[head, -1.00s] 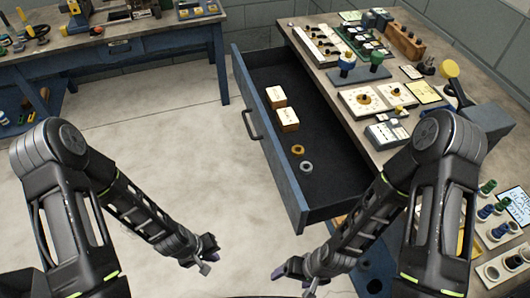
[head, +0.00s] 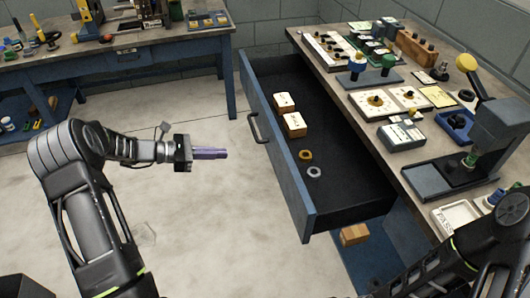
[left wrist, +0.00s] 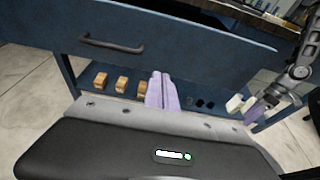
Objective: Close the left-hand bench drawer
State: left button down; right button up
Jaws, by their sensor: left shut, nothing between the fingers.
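The bench drawer (head: 290,180) is pulled far out, with a blue front and a dark inside. It holds two small pale boxes (head: 284,102), a brass ring (head: 305,155) and a grey ring (head: 314,172). Its dark bar handle (head: 256,128) also shows in the left wrist view (left wrist: 112,43). My left gripper (head: 224,154) is shut and empty, left of the drawer front and apart from it, pointing toward it. Its lilac fingers show in the left wrist view (left wrist: 161,90), below the drawer front. In the head view my right arm is at the lower right, its gripper out of frame; a lilac-tipped gripper shows at the right of the left wrist view (left wrist: 262,107).
The bench top (head: 335,75) bears gauges, blocks and a small press (head: 485,135). Wooden blocks (left wrist: 122,85) lie on the shelf under the drawer. Another blue bench (head: 150,50) stands at the back left. The floor left of the drawer is clear.

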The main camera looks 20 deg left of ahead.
aim_at(273, 152)
pick_arm(q)
jog(key=x, duration=0.4)
jog(key=p+x, duration=0.1)
jog(key=x, duration=0.4)
jog(key=r+p+x, duration=0.1)
jog(key=x, duration=0.4)
jog(key=shift+w, duration=0.1)
jog(key=shift+d, duration=0.2)
jog(key=shift+w+d+f+b, duration=0.1)
jog(key=shift+w+d+b, duration=0.25)
jog(key=shift+d, duration=0.15)
jog(key=w+d+b, duration=0.2)
jog(key=w+d, duration=0.2)
jog(key=d, duration=0.2)
jog(key=w+d+b, duration=0.2)
jog(key=w+d, duration=0.1)
jog(key=d, duration=0.3)
jog(key=w+d+b, duration=0.2)
jog(key=w+d, duration=0.2)
jog(key=d, duration=0.2)
jog(key=shift+w+d, duration=0.35)
jog(key=shift+w+d+b, duration=0.3)
jog(key=shift+w+d, duration=0.05)
jog(key=shift+d, duration=0.1)
jog(key=shift+r, duration=0.2)
jog(key=shift+d+r, duration=0.1)
jog(key=shift+r, duration=0.05)
